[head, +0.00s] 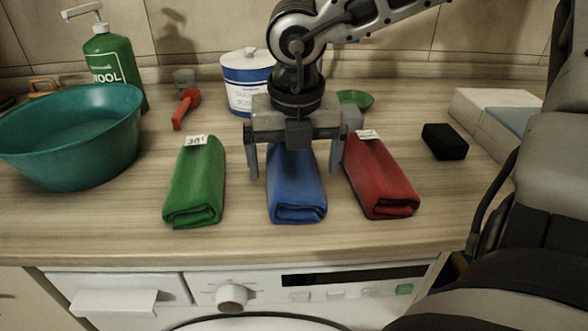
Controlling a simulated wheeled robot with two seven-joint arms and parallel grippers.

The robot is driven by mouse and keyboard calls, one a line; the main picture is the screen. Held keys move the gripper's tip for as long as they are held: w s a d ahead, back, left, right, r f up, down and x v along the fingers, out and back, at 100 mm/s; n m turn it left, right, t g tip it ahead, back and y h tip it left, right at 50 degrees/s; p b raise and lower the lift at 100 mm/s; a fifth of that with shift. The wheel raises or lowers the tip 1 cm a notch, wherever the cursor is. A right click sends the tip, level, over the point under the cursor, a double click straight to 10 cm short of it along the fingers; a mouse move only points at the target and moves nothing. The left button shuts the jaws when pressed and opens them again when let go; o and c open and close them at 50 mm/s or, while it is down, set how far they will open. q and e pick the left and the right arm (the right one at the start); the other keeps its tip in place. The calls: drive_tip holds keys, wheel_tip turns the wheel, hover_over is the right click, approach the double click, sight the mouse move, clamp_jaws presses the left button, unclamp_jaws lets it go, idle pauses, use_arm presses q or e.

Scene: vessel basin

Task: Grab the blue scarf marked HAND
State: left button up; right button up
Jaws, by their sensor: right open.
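The blue scarf (295,195) lies folded on the wooden counter, between a green scarf (197,190) and a red scarf (382,182). My right gripper (294,170) is above the far end of the blue scarf, with its jaws open and one finger on each side of it. I cannot tell whether the fingers touch the scarf. The gripper hides the blue scarf's far end, so no label shows on it. The green and red scarves carry small white labels, too small to read surely. My left gripper is not in view.
A teal basin (70,150) and a green bottle (112,65) stand at the left. A white and blue tub (243,85) stands behind the gripper. A black block (444,141) lies at the right. The counter's front edge is above a white washing machine (250,290).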

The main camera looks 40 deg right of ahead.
drive_tip(key=shift+w+f, duration=0.1)
drive_tip(key=shift+f, duration=0.65)
drive_tip(key=c, duration=1.2)
drive_tip(key=shift+r, duration=0.1)
